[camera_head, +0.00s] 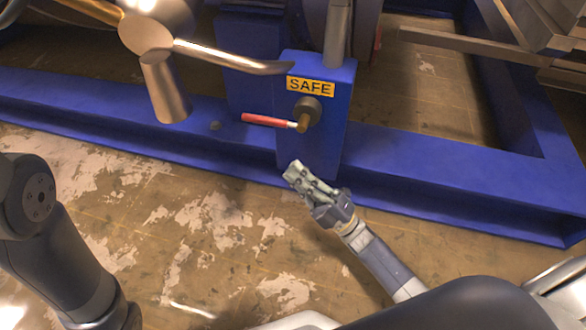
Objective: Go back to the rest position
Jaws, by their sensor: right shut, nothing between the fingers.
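My right gripper (295,173) is in the middle of the head view, on an arm that comes in from the lower right. It is shut and empty. It is in front of the lower part of a blue box (338,95) and appears apart from it. My left arm shows at the lower left as dark links, and its gripper is not in view. The blue box carries a yellow SAFE label (310,87) and a red-handled lever (268,121) on a round brass-coloured pivot. The red handle points left and lies nearly level.
A long blue frame beam (120,115) runs across behind the gripper. A copper-coloured metal pipe piece (165,85) with a thin pointed arm hangs at the upper left. Grey beams (480,48) are at the upper right. The worn floor (200,230) in front is clear.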

